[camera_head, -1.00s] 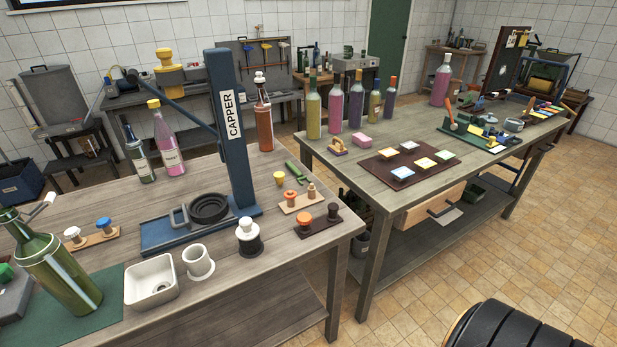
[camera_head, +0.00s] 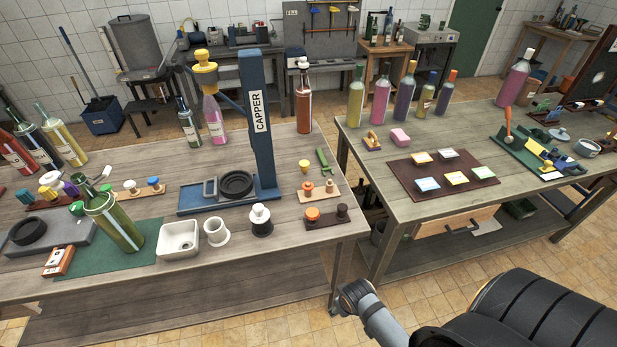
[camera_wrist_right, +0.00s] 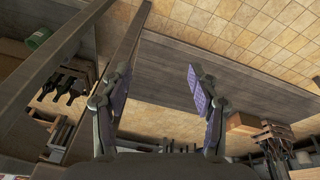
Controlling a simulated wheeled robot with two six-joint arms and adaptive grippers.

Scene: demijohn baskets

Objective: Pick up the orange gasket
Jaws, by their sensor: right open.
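An orange round piece (camera_head: 312,213), which looks like the orange gasket, sits on a dark brown strip (camera_head: 326,222) near the right front corner of the left bench, beside a dark brown piece (camera_head: 342,211). Its exact shape is too small to tell. My right gripper (camera_wrist_right: 160,95) shows in the right wrist view, with its two purple-padded fingers apart and nothing between them. The orange piece cannot be made out in that view. My left gripper is not in view.
The blue capper (camera_head: 258,125) stands tall behind the strip. A white-topped black piece (camera_head: 261,222) and a white cup (camera_head: 216,232) are to its left. A light wooden strip (camera_head: 318,193) lies just behind. A gap separates the left bench from the right bench (camera_head: 400,213).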

